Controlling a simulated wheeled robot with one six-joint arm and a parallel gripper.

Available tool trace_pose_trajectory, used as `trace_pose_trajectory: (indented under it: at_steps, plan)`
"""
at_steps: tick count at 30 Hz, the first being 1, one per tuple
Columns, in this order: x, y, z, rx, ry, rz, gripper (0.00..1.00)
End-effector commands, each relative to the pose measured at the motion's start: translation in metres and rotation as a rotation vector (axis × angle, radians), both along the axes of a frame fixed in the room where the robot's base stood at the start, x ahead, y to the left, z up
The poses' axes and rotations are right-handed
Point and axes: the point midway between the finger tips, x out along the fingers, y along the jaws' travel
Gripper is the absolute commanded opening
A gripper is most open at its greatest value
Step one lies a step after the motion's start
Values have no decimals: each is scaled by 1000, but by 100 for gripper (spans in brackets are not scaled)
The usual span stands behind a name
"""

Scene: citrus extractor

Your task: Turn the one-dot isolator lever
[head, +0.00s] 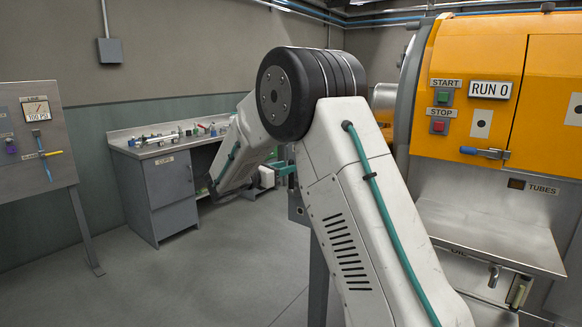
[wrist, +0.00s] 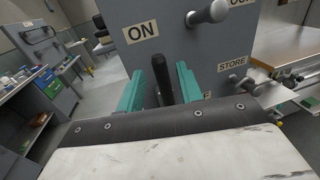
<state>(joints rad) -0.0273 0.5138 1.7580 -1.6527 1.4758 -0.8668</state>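In the wrist view my gripper (wrist: 160,88) has its two teal fingers apart, on either side of a dark upright lever (wrist: 162,80). Narrow gaps seem to show between the lever and the fingers, so it does not look clamped. The lever stands in front of a grey panel (wrist: 185,55) with an ON label (wrist: 141,31) up and to its left. A second lever (wrist: 210,12) with a grey rounded grip is higher on the panel. No dot marks can be made out, so I cannot tell which lever has one dot. My arm hides most of this area in the head view.
In the head view, the orange extractor (head: 480,90) stands right, a workbench (head: 160,190) at the back left, and a gauge panel (head: 35,140) far left. Floor between is clear.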

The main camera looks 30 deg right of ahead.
Motion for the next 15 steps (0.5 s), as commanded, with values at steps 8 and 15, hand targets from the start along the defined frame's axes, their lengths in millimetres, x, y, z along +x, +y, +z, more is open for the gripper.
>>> trace_pose_trajectory:
  at_steps: [8,15]
  plan:
    - [4,-32,0,1,0,-1,36]
    - [5,-35,0,1,-1,-1,36]
